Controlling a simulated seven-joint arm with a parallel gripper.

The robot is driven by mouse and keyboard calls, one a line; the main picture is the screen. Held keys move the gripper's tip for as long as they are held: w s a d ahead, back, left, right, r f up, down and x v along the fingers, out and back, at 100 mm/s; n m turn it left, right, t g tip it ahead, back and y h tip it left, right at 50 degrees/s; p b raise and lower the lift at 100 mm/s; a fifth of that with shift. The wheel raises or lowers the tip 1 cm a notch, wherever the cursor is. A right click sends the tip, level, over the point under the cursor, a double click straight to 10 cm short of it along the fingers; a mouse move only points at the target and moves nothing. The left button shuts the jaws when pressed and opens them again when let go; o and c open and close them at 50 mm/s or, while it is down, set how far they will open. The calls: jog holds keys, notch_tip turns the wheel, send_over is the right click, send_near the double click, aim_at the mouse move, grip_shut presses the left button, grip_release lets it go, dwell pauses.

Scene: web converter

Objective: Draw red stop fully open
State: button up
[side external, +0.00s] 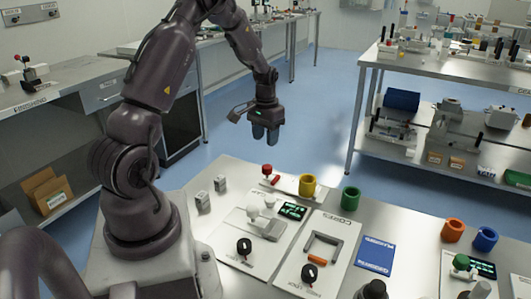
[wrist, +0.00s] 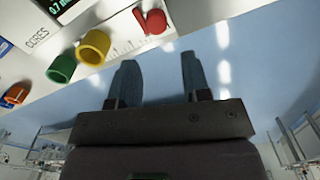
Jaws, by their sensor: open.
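The red stop, a red ball-topped knob (side external: 267,169), stands at the far edge of the steel table, by a white strip with a small red piece. It also shows in the wrist view (wrist: 150,22), at the top beside ruler-like marks. I cannot tell how far it is drawn. My gripper (side external: 266,132) hangs in the air above and beyond the table's far edge, fingers pointing down. In the wrist view my gripper (wrist: 158,65) is open, with nothing between its fingers, apart from the red knob.
A yellow cup (side external: 307,186) and a green cup (side external: 350,199) stand right of the red knob. A panel with a white-knobbed lever (side external: 268,226), a grey U-shaped handle (side external: 322,250) and two grey blocks (side external: 202,201) are nearby. Orange (side external: 453,230) and blue (side external: 485,239) cups stand farther right.

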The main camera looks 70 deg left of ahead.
jog(key=shift+r, duration=1.7)
jog(key=s+d+r+m+t, duration=0.2)
jog(key=s+d+r, duration=0.2)
jog(key=d, duration=0.6)
jog(key=s+d+r+m+t, duration=0.1)
jog(key=s+d+r+m, duration=0.1)
jog(key=d+r, duration=0.6)
jog(key=s+d+r+m+t, duration=0.2)
jog(key=s+d+r, duration=0.3)
jog(key=d, duration=0.6)
jog(key=shift+s+d+r+t, duration=0.3)
jog(key=shift+d+r, duration=0.05)
jog(key=shift+r, duration=0.2)
